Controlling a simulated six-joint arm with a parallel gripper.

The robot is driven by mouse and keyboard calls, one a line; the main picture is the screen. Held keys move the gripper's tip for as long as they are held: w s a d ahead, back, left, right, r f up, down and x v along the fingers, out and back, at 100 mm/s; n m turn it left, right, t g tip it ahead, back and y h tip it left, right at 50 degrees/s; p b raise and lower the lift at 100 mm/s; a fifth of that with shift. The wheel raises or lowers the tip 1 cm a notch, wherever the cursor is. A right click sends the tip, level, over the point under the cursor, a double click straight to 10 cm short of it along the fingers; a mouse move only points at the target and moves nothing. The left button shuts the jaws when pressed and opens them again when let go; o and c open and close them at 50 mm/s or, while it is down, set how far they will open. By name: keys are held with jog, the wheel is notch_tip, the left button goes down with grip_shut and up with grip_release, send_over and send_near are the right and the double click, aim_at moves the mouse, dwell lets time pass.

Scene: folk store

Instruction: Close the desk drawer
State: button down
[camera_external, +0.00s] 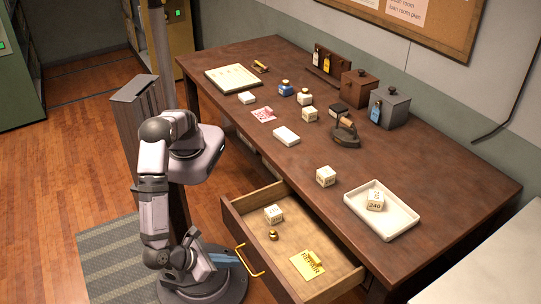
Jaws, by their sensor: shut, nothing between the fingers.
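The desk drawer (333,275) is pulled well out from the front of the brown wooden desk (400,160). Its brass handle (248,262) is on the front panel, which faces left towards my arm. Inside the drawer lie a white labelled block (273,214), a small brass weight (273,235) and a yellow printed card (307,265). My arm stands left of the drawer, folded upright, with its upper links above and left of the drawer front.
A dark ridged upright object (138,118) is behind my arm. Floor shows left of the drawer.

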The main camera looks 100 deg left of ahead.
jog(key=p, duration=0.1)
send_over(295, 243)
jog(key=shift+s, duration=0.2)
jog(key=shift+w+a+r, duration=0.1)
jog(key=shift+w+a, duration=0.15)
jog(key=shift+w, duration=0.05)
jog(key=shift+s+d, duration=0.15)
jog(key=shift+d, duration=0.15)
jog(key=s+d, duration=0.1)
jog(key=s+d+f, duration=0.1)
jog(key=shift+s+d, duration=0.4)
jog(key=b+v, duration=0.1)
jog(key=v, duration=0.9)
